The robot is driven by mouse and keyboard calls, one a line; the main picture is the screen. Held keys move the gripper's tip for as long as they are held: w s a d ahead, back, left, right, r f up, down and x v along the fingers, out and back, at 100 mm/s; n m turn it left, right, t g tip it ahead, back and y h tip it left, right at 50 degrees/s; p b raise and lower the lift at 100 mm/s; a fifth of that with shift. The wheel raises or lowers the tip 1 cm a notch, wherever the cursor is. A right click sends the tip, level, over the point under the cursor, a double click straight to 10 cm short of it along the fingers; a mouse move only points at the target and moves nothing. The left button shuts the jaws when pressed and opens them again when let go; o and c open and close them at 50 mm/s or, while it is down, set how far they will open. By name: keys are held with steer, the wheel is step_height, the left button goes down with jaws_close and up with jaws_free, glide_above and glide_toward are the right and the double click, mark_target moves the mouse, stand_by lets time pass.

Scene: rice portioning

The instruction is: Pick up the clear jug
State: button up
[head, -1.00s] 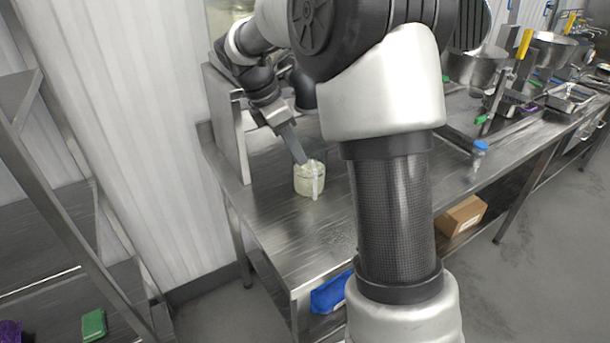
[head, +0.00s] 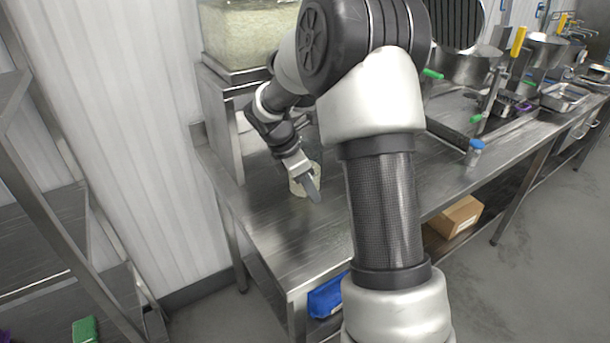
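The clear jug (head: 296,187) stands upright on the steel table, near its left end. It is small and see-through with a whitish look; I cannot tell whether that is rice inside. My gripper (head: 313,192) points down at the jug from above, with a grey finger crossing in front of the jug's right side. The finger hides part of the jug. I cannot tell whether it touches the jug, or how far apart the fingers are.
A large clear container of pale grains (head: 250,38) sits on a steel stand (head: 222,120) behind the jug. A small blue-lidded bottle (head: 474,153) stands to the right. Metal bowls (head: 470,68) and trays are farther right. The table (head: 275,240) in front of the jug is clear.

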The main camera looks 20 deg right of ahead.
steer(key=shift+d+f, duration=0.1)
steer(key=shift+f, duration=0.15)
jaws_close()
steer(key=shift+r, duration=0.1)
stand_by(1.2)
